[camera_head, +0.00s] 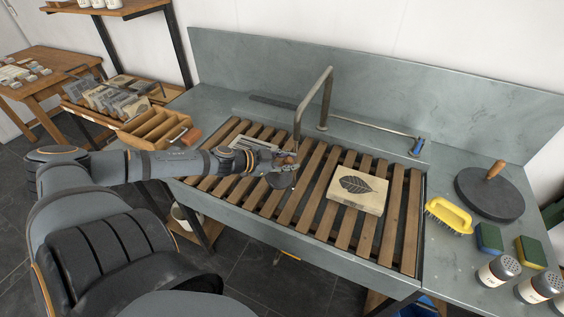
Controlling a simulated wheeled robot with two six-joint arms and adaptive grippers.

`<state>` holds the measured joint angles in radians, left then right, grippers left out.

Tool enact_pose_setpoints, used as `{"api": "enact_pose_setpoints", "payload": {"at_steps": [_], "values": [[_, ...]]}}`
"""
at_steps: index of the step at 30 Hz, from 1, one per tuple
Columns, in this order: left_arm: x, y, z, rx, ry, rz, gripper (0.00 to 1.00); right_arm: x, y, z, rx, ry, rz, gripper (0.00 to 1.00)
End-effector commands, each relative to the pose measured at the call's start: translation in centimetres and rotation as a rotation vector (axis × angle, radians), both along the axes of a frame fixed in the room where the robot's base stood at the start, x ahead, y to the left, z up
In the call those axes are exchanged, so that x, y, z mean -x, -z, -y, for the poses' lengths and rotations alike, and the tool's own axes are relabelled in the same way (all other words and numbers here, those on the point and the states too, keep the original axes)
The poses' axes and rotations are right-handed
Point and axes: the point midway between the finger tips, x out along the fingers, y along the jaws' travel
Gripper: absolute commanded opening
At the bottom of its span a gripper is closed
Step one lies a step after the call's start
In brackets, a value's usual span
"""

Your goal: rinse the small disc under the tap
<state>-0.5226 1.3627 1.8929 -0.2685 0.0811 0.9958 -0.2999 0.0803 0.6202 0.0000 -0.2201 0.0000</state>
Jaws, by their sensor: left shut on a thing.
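The small disc (279,181) is dark grey and hangs just below my left gripper (286,160), over the wooden slats of the sink. My left gripper is shut on it, and the fingers hide much of its top. The tap (327,84) is a bent metal pipe standing behind the slats. Its spout comes down at or very near my left gripper; I cannot tell whether they touch, and I see no clear stream of water. My right gripper is not in view.
A stone block with a leaf drawing (357,191) lies on the slats to the right. A larger disc with a wooden handle (490,192), a yellow brush (449,215), sponges (489,238) and shakers (498,270) stand on the right counter. A wooden tray (155,128) is at left.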

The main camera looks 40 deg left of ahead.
Motion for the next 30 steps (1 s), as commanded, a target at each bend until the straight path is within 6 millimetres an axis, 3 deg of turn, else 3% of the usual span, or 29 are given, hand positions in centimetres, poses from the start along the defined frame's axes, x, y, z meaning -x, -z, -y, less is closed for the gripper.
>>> {"api": "enact_pose_setpoints", "payload": {"at_steps": [1, 18, 30], "values": [[0.3, -0.6, 0.3, 0.002, 0.001, 0.001, 0.00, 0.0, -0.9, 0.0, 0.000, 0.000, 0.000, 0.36], [4.0, -0.4, 2.5, 0.002, 0.001, 0.001, 0.00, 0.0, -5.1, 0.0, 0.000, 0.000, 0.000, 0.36], [4.6, -0.1, 2.8, 0.000, 0.002, 0.003, 0.00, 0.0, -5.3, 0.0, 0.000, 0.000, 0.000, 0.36]]}}
